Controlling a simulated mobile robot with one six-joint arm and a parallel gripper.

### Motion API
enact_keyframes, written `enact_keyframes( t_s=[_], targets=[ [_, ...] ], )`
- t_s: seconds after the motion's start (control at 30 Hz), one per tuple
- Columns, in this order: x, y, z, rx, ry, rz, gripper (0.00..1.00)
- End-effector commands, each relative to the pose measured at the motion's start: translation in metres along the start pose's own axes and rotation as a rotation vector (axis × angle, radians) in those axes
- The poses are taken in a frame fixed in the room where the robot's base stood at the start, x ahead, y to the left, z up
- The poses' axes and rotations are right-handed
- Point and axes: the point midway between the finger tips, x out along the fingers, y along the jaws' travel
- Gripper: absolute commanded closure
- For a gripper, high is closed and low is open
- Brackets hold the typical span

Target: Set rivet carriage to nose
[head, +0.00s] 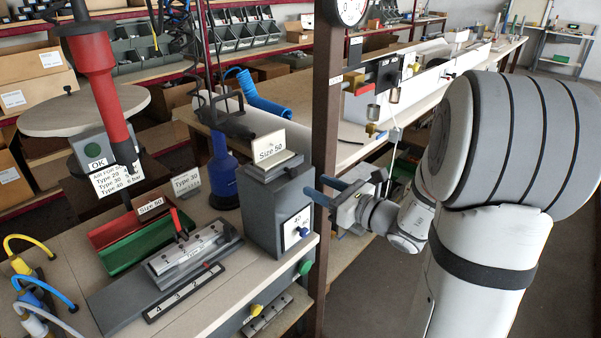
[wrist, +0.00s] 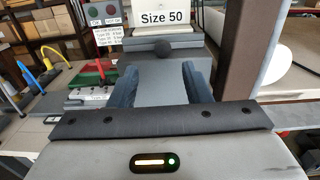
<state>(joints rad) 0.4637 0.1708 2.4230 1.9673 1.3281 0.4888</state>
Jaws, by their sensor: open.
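The metal carriage block (head: 190,252), marked "Type" and with a red lever (head: 178,222), sits on a dark base (head: 135,298) with a numbered strip (head: 185,292). The red riveting tool (head: 95,70) hangs above and left of it, its dark nose (head: 136,168) pointing down. My gripper (head: 316,189) is open and empty, right of a grey box (head: 272,208) topped by a "Size 50" sign. In the wrist view, my two blue-grey fingers (wrist: 161,78) are apart, facing the box. The red lever (wrist: 107,70) also shows there at left.
Red and green bins (head: 140,245) lie behind the carriage. A blue bottle-like tool (head: 222,170) stands left of the grey box. A brown post (head: 326,120) rises close by my gripper. Yellow, blue and white hoses (head: 42,290) are at the bench's left edge.

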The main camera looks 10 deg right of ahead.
Motion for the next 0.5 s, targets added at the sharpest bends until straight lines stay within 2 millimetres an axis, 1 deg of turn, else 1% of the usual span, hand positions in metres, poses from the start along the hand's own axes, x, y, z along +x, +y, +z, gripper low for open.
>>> enact_keyframes(
  t_s=[0.07, 0.17, 0.4, 0.5],
  targets=[
    [0.003, -0.004, 0.0, 0.014, -0.011, -0.016, 0.56],
    [0.013, -0.004, 0.001, 0.016, -0.011, -0.016, 0.56],
    [0.052, -0.003, 0.002, 0.014, -0.011, -0.014, 0.56],
    [0.065, -0.004, 0.002, 0.013, -0.01, -0.016, 0.56]
  ],
)
